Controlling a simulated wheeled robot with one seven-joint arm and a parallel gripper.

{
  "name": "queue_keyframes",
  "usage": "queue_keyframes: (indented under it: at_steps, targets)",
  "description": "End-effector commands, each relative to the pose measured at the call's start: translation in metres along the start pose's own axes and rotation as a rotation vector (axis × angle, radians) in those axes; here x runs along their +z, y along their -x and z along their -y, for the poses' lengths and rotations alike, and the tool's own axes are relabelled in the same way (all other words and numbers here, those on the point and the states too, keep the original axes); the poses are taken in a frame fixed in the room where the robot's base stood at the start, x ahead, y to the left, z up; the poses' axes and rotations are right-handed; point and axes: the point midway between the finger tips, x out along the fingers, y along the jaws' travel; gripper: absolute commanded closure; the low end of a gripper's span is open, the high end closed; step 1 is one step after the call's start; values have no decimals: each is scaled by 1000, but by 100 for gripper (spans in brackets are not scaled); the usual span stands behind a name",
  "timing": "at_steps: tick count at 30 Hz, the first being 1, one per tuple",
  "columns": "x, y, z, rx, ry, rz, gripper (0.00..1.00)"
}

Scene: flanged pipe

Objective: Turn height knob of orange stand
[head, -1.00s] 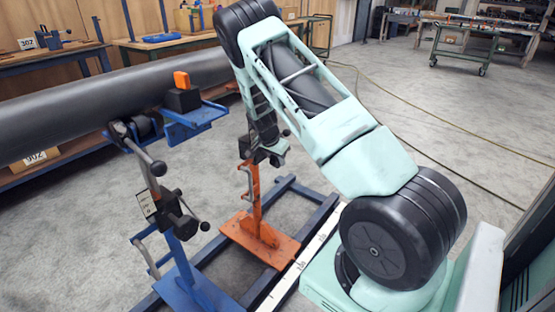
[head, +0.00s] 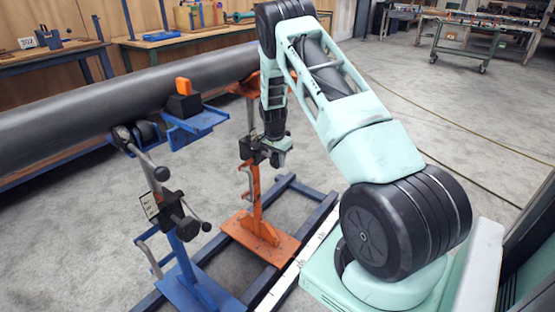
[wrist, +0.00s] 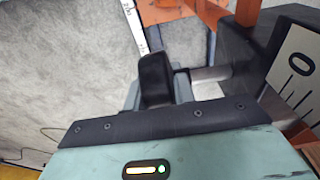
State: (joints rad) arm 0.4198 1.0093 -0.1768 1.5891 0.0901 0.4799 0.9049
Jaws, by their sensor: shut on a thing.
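The orange stand (head: 254,195) stands upright on its orange base plate (head: 275,248), right of the blue stand. My gripper (head: 264,156) is at the dark clamp block partway up the orange post, on its right side. In the wrist view, my gripper (wrist: 200,82) is shut on the height knob, mostly hidden between the dark fingers; a pale grey metal part shows there. The clamp block (wrist: 285,40) with its white scale plate (wrist: 297,72) fills the upper right of that view.
The blue stand (head: 184,265), with its crank handle, is close on the left. A long dark pipe (head: 90,110) runs behind both stands. Dark blue floor rails (head: 308,195) lie beneath. Open grey floor (head: 410,120) lies to the right.

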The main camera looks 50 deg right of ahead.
Motion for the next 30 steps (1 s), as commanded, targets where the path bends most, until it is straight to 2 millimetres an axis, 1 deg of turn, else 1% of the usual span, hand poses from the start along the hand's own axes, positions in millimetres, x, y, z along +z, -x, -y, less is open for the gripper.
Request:
queue_keyframes:
  at_steps: [1,2,3,4,12,16,20,27,30]
  targets:
    - [0,0,-1,2,1,0,97]
    - [0,0,0,2,1,0,72]
    - [0,0,0,2,1,0,61]
    - [0,0,0,2,1,0,53]
    - [0,0,0,0,1,-1,53]
    - [0,9,0,-1,1,-2,53]
    - [0,30,1,-4,2,-3,53]
    - [0,81,1,-3,0,-3,53]
    - [0,98,1,-2,1,-2,53]
